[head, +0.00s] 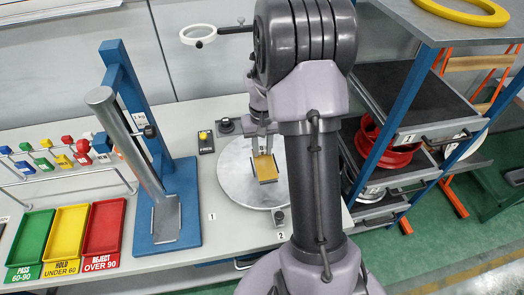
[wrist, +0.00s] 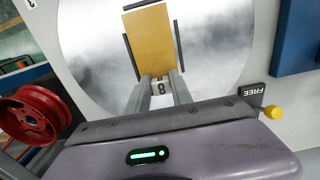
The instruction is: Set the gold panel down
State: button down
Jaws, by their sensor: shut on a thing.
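The gold panel (head: 265,167) is a flat rectangle over the round silver plate (head: 235,179) on the bench. My gripper (head: 262,146) comes down from above and is shut at the panel's far end. Dark thin strips (wrist: 178,33) border the panel on several sides. I cannot tell whether its underside touches the plate.
A blue stand with a grey tilted cylinder (head: 125,140) is left of the plate. Green, yellow and red trays (head: 103,230) lie at the left. A small FREE block with a yellow knob (head: 206,141) is by the plate. A blue-framed shelf holds red wheels (head: 390,148) at right.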

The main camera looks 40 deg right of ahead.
jog(key=shift+f, duration=0.1)
jog(key=shift+f, duration=0.2)
jog(key=c, duration=1.1)
grip_release()
jog(key=shift+r, duration=0.1)
jog(key=shift+c, duration=0.2)
jog(key=shift+r, duration=0.1)
